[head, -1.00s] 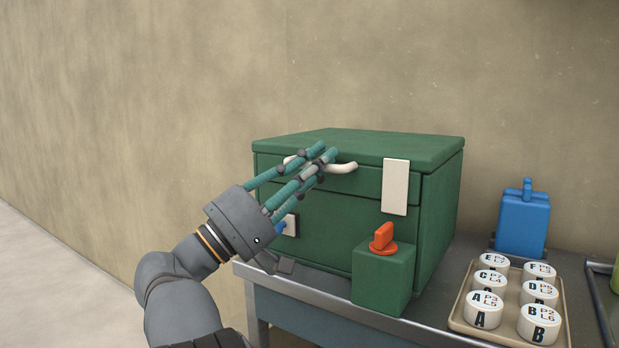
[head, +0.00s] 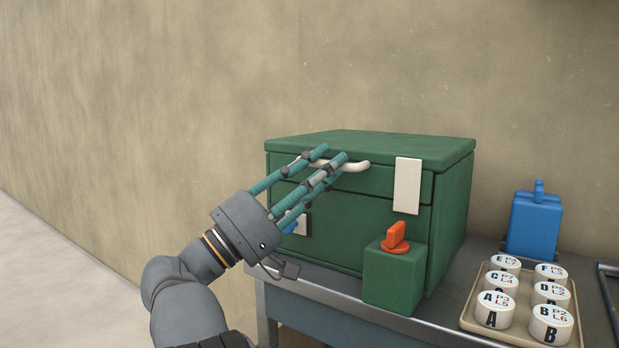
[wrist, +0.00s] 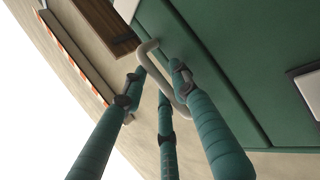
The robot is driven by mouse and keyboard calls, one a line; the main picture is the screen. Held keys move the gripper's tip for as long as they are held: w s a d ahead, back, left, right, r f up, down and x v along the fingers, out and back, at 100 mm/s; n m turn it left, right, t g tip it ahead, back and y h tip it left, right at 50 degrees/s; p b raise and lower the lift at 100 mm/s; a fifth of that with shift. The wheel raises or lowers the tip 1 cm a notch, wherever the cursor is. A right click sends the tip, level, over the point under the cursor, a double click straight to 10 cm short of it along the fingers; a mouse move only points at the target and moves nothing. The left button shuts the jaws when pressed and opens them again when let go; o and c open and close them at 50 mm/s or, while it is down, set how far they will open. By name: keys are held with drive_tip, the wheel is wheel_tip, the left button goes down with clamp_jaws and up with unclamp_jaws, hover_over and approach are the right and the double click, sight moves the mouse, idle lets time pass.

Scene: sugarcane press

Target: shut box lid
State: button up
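The green box (head: 340,225) stands on a metal bench, and its flat lid (head: 390,146) looks down on the body. A white curved handle (head: 356,166) sits on the lid's front; it also shows in the wrist view (wrist: 150,62). My three-fingered teal gripper (head: 330,154) is at the handle, its fingers spread apart. In the wrist view the handle passes between the fingertips (wrist: 155,80). I cannot tell whether they touch it. A white latch plate (head: 407,186) hangs over the front right of the box.
A green block (head: 392,277) with an orange knob (head: 397,237) stands at the box's front right. A blue container (head: 535,226) and a tray (head: 470,311) of several white labelled pucks are farther right. A wall rises behind. Open floor lies left.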

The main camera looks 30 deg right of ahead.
drive_tip(key=v, duration=1.2)
drive_tip(key=shift+d+r, duration=0.1)
idle(0.6)
